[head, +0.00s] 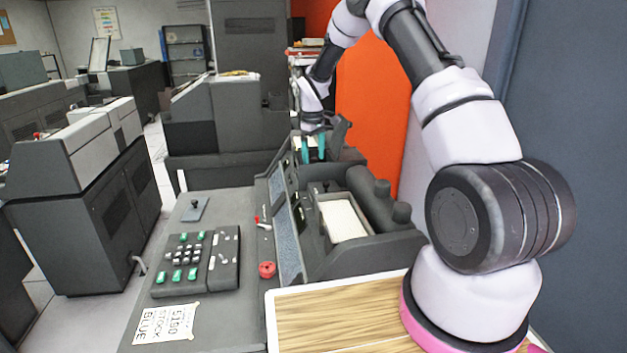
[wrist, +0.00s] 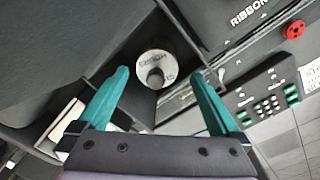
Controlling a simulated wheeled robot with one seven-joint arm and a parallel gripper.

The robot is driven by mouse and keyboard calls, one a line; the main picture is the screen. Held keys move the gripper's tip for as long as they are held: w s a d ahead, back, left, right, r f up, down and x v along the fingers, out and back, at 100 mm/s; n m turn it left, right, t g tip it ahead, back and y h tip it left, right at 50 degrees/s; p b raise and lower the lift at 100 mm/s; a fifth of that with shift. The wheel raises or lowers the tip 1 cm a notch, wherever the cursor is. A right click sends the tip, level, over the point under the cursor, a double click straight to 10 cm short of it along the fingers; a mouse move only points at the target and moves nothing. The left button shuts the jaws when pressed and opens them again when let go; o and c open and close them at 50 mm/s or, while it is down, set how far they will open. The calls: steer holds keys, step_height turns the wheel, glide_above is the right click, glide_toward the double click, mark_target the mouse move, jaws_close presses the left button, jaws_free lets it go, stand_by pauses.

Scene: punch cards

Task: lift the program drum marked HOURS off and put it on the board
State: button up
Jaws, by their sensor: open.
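The program drum marked HOURS (wrist: 154,62) is a pale round drum with a dark knob at its centre, in a dark recess in the wrist view. My gripper (wrist: 160,73) is open, with its teal fingers on either side of the drum in that view and nothing held; whether they touch it I cannot tell. In the head view my gripper (head: 312,147) is at the far end of the dark machine, and I cannot make out the drum there. A wooden board (head: 345,318) with a pale rim lies in the foreground, beside my arm's base.
The dark machine (head: 385,247) has raised walls and an open bin of cards (head: 342,220). A keypad (head: 197,262), a red knob (head: 266,270) and a paper label (head: 166,323) are on the desk at left. An orange panel (head: 375,110) stands behind.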

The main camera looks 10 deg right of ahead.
steer(key=shift+w+f, duration=0.2)
steer(key=shift+f, duration=1.15)
steer(key=shift+w+f, duration=0.2)
steer(key=shift+f, duration=1.15)
steer(key=c, duration=1.6)
